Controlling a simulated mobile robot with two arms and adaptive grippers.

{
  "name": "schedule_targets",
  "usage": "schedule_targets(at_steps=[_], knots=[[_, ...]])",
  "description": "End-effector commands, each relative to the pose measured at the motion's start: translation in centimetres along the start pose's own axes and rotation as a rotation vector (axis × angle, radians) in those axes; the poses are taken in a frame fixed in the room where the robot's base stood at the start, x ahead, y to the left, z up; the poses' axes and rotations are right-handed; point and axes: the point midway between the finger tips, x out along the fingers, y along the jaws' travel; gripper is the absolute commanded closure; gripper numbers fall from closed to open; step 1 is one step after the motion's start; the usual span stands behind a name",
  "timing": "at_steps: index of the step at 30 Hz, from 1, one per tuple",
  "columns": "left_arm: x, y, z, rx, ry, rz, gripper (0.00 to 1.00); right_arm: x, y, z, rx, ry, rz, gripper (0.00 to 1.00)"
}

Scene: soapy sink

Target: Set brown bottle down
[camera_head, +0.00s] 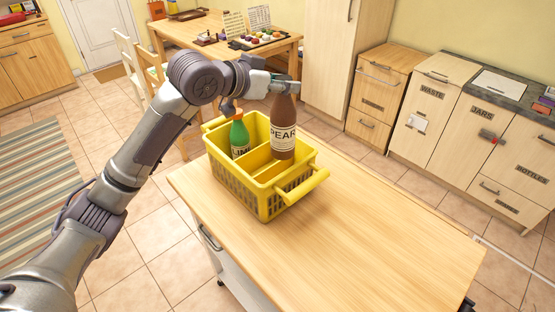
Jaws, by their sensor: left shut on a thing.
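A brown bottle (283,112) with a label reading "PEAR" stands upright over the yellow basket (257,205). My left gripper (285,84) is shut on its neck from the left. The bottle's lower end shows inside the basket's outline, on the right-back side of the divider. I cannot tell whether it touches the basket floor. A green bottle (239,134) with an orange top stands in the basket's left part, its label partly hidden by the basket. My right gripper is not in view.
The basket sits at the back left of a wooden-topped island (360,235). The island top to the right and front is clear. Behind are a wooden table (220,40) with small items and cabinets (433,100) marked "WASTE", "JARS" and "BOTTLES".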

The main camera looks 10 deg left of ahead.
Motion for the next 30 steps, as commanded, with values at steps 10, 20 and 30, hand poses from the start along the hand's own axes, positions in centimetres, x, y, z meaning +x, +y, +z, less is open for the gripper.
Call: schedule_targets(at_steps=[10, 20, 30], knots=[[3.3, 0.1, 8.5, -0.004, -0.008, 0.001, 0.91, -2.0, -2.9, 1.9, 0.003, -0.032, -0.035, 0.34], [5.0, 0.1, 12.3, -0.001, -0.003, 0.0, 0.91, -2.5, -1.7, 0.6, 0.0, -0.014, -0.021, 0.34], [6.2, 0.1, 15.4, 0.001, 0.0, -0.001, 0.91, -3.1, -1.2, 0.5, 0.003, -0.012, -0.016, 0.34]])
